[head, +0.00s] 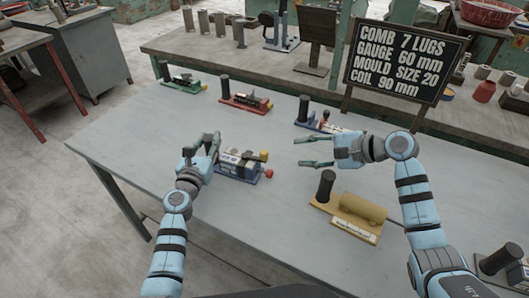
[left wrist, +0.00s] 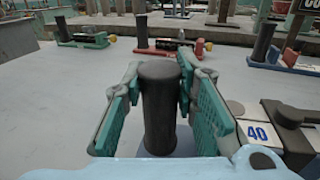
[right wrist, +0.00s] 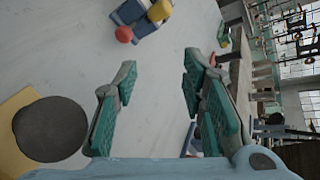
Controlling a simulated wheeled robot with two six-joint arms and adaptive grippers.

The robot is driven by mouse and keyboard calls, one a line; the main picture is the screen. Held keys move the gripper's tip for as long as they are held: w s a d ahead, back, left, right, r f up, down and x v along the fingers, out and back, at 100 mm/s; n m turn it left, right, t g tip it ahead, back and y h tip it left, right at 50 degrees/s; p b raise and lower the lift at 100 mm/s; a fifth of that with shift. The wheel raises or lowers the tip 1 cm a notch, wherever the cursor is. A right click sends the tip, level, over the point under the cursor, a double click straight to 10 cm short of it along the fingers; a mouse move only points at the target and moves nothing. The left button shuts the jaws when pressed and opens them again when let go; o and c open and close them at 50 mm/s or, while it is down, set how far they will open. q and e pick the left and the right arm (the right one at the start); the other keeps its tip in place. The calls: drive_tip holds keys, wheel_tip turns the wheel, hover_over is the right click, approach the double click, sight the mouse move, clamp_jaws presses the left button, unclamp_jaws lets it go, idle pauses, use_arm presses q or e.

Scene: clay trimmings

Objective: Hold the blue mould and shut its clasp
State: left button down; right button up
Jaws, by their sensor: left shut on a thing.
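The blue mould (head: 240,165) stands on the table's near middle, with a white side, a yellow knob and a red knob at its right end. My left gripper (head: 209,143) is shut on the mould's upright black post (left wrist: 158,110). My right gripper (head: 304,152) is open and empty, right of the mould and apart from it. The mould's knob end also shows in the right wrist view (right wrist: 125,34).
A yellow tool with a black post (head: 350,214) lies below my right gripper. Another blue-based device (head: 308,124) is behind that gripper. Red (head: 246,103) and green (head: 182,85) devices stand further back. A black sign (head: 403,62) rises at the back right.

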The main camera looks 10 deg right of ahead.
sight(264, 151)
drive_tip(key=s+a+r+m+t, duration=0.2)
drive_tip(key=s+a+m, duration=0.15)
drive_tip(key=m, duration=0.85)
drive_tip(key=shift+m, duration=0.3)
drive_tip(key=x, duration=1.1)
drive_tip(key=shift+f, duration=0.1)
clamp_jaws()
